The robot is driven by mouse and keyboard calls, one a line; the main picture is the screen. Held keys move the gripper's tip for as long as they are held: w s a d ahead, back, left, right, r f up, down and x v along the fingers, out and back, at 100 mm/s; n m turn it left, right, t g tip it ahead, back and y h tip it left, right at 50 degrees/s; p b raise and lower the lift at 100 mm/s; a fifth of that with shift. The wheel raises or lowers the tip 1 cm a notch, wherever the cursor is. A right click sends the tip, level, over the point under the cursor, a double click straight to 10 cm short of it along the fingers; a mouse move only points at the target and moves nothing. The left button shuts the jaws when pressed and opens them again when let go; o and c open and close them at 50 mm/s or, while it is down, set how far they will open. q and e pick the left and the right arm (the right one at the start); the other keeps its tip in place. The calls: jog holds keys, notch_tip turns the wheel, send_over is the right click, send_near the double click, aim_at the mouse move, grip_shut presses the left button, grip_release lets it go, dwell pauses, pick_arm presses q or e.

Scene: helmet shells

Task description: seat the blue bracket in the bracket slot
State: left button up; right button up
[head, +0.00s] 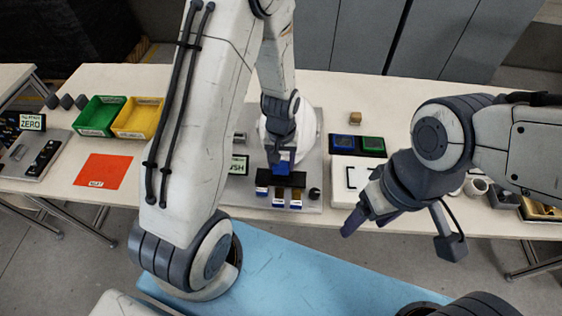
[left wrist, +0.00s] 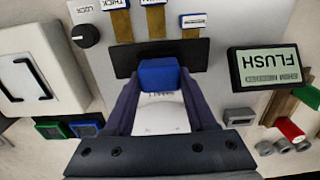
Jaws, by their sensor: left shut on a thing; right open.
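My left gripper (head: 280,158) is shut on the blue bracket (head: 283,168), which also shows between the fingers in the left wrist view (left wrist: 158,74). The bracket is at the edge of a black block (head: 281,180) on the grey station plate; the block also shows in the left wrist view (left wrist: 190,52). The bracket covers part of the block, so I cannot tell how deep it sits or see the slot opening. A white helmet shell (head: 306,122) is behind the gripper. My right gripper (head: 362,218) is open and empty, near the table's front edge.
A display reading FLUSH (left wrist: 268,66) and a black LOCK knob (left wrist: 86,34) flank the block. Several labelled gauge tabs (left wrist: 154,22) line its front. Green (head: 101,115) and yellow (head: 139,118) bins and an orange mat (head: 103,171) are at left.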

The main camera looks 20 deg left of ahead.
pick_arm(q)
jog(key=shift+f, duration=0.3)
dwell(0.7)
jog(key=o, duration=1.2)
notch_tip(320, 180, up, 10)
jog(key=shift+r+b, duration=0.25)
jog(key=shift+b, duration=0.1)
jog(key=s+d+r+m, duration=0.4)
jog(key=s+d+m, duration=0.1)
jog(key=s, duration=0.4)
jog(key=s+d+r+m+h, duration=0.1)
jog(key=s+d+r+m, duration=0.4)
jog(key=s+d, duration=0.2)
jog(key=s, duration=0.2)
jog(key=shift+s+d+r+m, duration=0.25)
jog(key=shift+s+d+m, duration=0.05)
jog(key=shift+s, duration=0.05)
